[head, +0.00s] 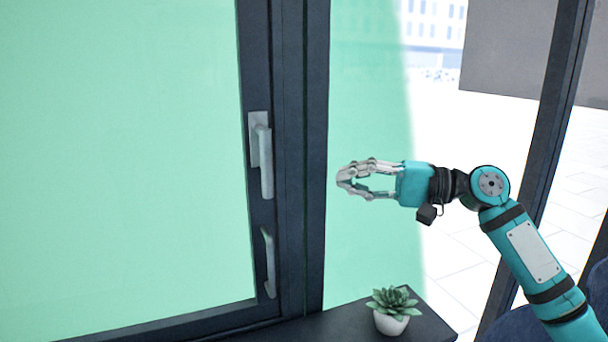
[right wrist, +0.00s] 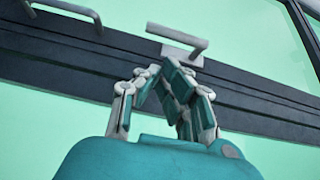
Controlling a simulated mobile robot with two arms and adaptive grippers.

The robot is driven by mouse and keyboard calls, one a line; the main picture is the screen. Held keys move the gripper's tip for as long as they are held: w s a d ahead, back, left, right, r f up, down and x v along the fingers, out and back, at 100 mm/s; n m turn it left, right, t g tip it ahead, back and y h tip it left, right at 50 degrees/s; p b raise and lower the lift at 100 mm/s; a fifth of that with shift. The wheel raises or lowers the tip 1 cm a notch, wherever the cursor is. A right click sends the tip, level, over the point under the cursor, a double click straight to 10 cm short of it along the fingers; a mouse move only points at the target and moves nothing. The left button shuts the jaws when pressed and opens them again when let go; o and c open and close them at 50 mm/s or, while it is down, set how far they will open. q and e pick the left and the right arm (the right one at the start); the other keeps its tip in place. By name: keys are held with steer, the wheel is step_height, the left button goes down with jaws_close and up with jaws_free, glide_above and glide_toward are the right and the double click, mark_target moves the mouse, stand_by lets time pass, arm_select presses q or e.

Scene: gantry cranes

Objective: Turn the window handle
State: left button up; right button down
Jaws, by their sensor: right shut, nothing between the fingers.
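The light grey window handle (head: 266,160) sits on the dark window frame in the head view, its lever pointing down from its mounting plate. The handle also shows in the right wrist view (right wrist: 185,44), just beyond the fingertips. My right gripper (head: 345,176) is to the right of the handle, apart from it, with its fingers pointing left toward the frame. The fingers are shut with nothing between them; they also show in the right wrist view (right wrist: 155,72). My left gripper is not in view.
A second fixed grey pull bar (head: 269,262) is below the handle on the same frame. A small succulent in a white pot (head: 391,322) stands on the dark sill (head: 345,325) below my right gripper. Dark posts (head: 545,150) stand at the right.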

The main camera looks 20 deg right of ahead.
mark_target(263, 160)
arm_select(q)
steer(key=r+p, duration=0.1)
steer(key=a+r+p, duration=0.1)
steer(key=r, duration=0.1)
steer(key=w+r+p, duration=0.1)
steer(key=p, duration=0.1)
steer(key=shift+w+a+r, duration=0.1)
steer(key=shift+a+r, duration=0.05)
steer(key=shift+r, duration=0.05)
arm_select(e)
steer(key=x, duration=1)
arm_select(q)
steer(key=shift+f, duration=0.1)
arm_select(e)
steer(key=shift+a, duration=0.1)
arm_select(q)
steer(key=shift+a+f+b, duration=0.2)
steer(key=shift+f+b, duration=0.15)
arm_select(e)
steer(key=shift+a+f+y, duration=0.2)
steer(key=shift+a+y, duration=0.05)
steer(key=shift+y, duration=0.05)
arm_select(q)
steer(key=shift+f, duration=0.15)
arm_select(e)
steer(key=shift+a+f+m, duration=0.1)
steer(key=shift+m, duration=0.2)
